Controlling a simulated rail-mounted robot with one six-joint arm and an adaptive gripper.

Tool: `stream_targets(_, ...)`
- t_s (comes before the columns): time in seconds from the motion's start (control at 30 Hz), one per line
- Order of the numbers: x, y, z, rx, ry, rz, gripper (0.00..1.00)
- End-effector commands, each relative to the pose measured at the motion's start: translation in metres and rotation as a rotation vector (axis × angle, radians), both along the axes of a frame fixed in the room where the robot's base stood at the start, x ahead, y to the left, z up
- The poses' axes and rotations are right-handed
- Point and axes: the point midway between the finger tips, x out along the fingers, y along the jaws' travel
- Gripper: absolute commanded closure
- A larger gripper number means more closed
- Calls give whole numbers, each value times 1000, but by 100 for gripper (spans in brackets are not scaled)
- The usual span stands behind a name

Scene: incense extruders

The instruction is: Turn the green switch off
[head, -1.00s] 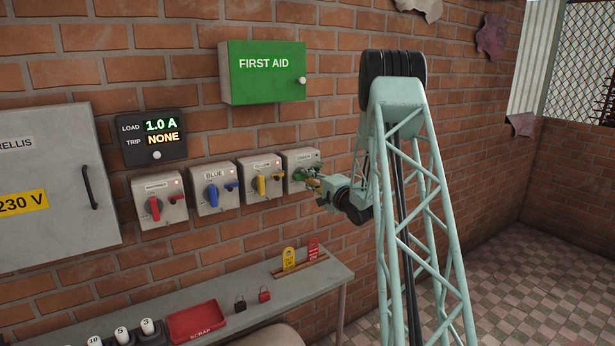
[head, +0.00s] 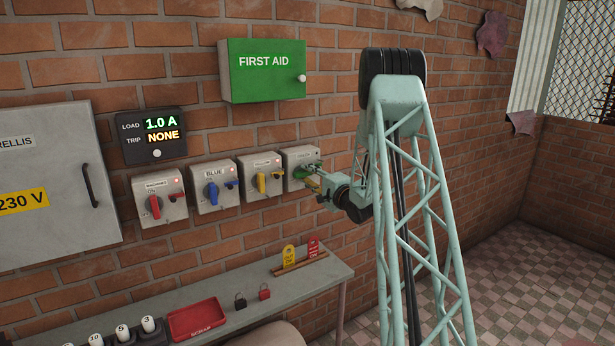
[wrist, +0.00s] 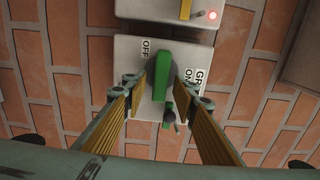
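The green switch (head: 300,157) is the rightmost of the row of grey wall boxes. In the wrist view its green handle (wrist: 161,75) runs up and down the picture, its upper end beside the OFF label. The ON label is to its right, near the right finger. My gripper (wrist: 164,88) is open, with one yellow-padded finger on each side of the handle. Gaps show between handle and fingers. In the head view my gripper (head: 312,182) is at the box front and partly hides the handle. I cannot make out this box's lamp state.
Yellow (head: 261,178), blue (head: 212,188) and red-handled (head: 160,196) switch boxes stand to the left. The load display (head: 152,137) reads 1.0 A, trip NONE. A green first aid box (head: 264,72) hangs above. A shelf (head: 215,290) with tags, padlocks and a red tray is below.

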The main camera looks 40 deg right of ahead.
Motion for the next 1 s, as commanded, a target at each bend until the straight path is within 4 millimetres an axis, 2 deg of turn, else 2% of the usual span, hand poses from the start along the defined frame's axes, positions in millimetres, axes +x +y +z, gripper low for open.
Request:
stream_targets(0.27,-4,0,0,0,0,0,74)
stream_targets(0.47,-17,2,-1,0,1,-1,74)
stream_targets(1.0,-90,13,0,1,1,-1,74)
